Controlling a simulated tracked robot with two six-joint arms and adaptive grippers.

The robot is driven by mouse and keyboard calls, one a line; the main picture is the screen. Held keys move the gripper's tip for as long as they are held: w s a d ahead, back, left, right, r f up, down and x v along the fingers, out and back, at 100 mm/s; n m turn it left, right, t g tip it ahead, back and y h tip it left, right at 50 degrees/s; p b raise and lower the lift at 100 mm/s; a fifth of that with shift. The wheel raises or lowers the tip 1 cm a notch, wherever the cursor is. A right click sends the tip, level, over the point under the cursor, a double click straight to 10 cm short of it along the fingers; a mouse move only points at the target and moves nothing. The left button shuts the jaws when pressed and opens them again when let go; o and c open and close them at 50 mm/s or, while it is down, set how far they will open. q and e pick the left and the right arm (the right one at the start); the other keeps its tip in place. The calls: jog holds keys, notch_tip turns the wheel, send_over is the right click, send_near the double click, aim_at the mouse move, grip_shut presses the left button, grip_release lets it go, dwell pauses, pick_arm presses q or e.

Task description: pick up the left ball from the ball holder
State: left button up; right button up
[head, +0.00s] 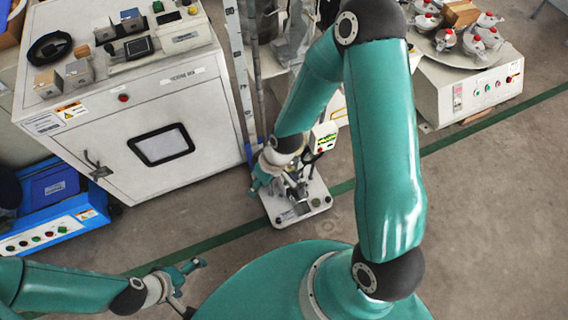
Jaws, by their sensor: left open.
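I cannot make out a ball or a ball holder for certain in the head view. My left gripper (193,287) is at the lower left with its fingers spread, empty, above bare floor. My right gripper (284,182) hangs over a small white-based device (315,203) with grey metal parts near the middle. The gripper and wrist hide part of that device. I cannot tell whether the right fingers are open or shut, or whether they touch it.
A white oven-like cabinet (110,145) with small blocks on top stands at the upper left. A blue machine (48,190) stands at the left edge. A white machine (470,92) with a round plate of red-topped items stands at the upper right. The floor at right is clear.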

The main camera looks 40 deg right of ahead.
jog(key=w+d+f+n+h+b, duration=0.2)
jog(key=w+d+n+h+b, duration=0.15)
jog(key=d+b, duration=0.5)
jog(key=shift+y, duration=0.45)
jog(key=f+b, duration=0.2)
jog(key=f, duration=0.1)
jog(key=w+f+b, duration=0.1)
jog(key=f+b, duration=0.1)
jog(key=f, duration=0.1)
jog(key=w+f+b, duration=0.1)
jog(key=f+b, duration=0.1)
jog(key=f, duration=0.1)
jog(key=shift+w+d, duration=0.2)
jog(key=shift+d, duration=0.15)
pick_arm(q)
notch_tip(320, 180, down, 18)
jog(key=shift+r, duration=0.2)
jog(key=shift+r, duration=0.1)
pick_arm(e)
jog(key=shift+w+r, duration=0.1)
jog(key=shift+r, duration=0.05)
jog(key=c, duration=0.6)
jog(key=shift+c, duration=0.2)
pick_arm(q)
jog(key=shift+r, duration=0.15)
pick_arm(e)
jog(key=shift+r, duration=0.2)
